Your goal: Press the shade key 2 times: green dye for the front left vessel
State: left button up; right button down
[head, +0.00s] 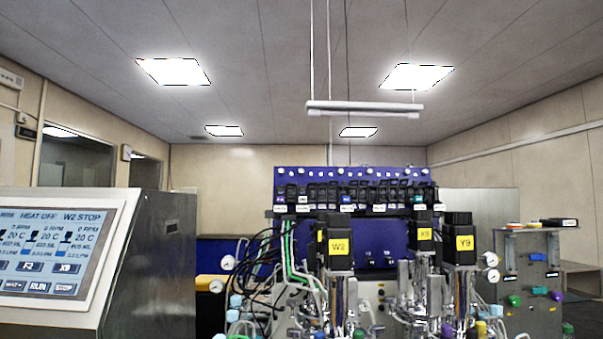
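A control screen (55,252) on a grey metal cabinet fills the left edge. It reads "HEAT OFF" and "W2 STOP" along the top, with small vessel pictures below and on-screen keys including RUN (38,287) and STOP. I cannot make out a key marked as the shade key. A black motor head with a yellow label W2 (339,246) stands at the front left of the reactor group. Other heads carry yellow labels that look like X8 (425,234) and Y9 (464,243). The vessels below are mostly cut off. Neither gripper is in view.
A blue panel (400,180) with a row of black modules stands behind the reactors. Cables and tubes (290,255) hang at its left. A grey cabinet with coloured knobs (530,280) stands at the right. A white bar (365,108) hangs from the ceiling.

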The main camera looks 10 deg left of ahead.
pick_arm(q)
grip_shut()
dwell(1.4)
